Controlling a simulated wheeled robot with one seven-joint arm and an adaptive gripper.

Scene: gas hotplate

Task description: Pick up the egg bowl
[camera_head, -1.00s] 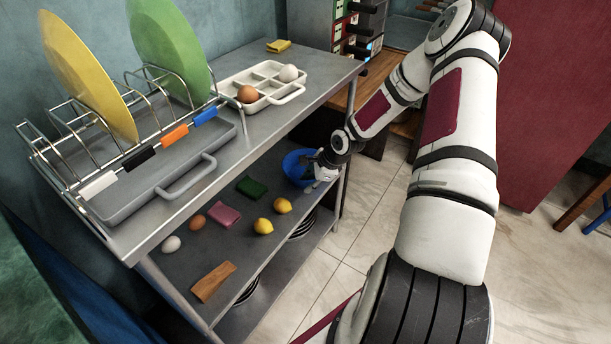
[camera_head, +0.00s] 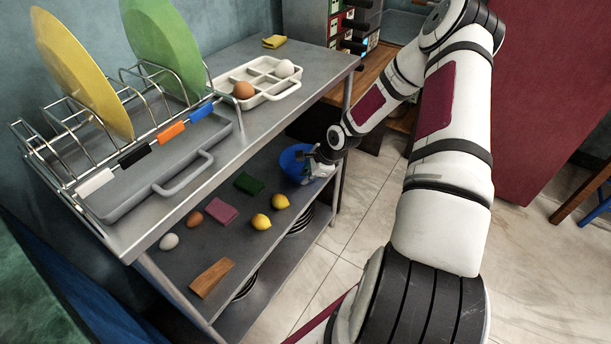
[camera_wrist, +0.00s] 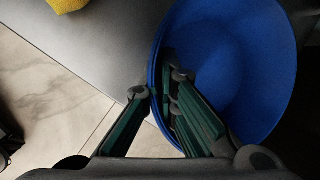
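The blue bowl (camera_head: 291,163) stands at the right end of the lower shelf. My gripper (camera_head: 314,163) is at its right side in the head view. In the wrist view the bowl (camera_wrist: 240,70) fills the upper right, and I see no egg in its visible part. My gripper (camera_wrist: 160,88) straddles the bowl's rim: one finger is outside the wall, the other is inside the bowl. The fingers are apart, with the rim between them; I see no clear grip on it.
The lower shelf (camera_head: 232,238) also holds lemons (camera_head: 261,222), a white egg (camera_head: 169,241), a brown egg (camera_head: 195,219), sponges and a wooden block. The upper shelf (camera_head: 290,55) overhangs it, carrying a dish rack and an egg tray (camera_head: 257,97). A table leg (camera_head: 339,187) stands close to my gripper.

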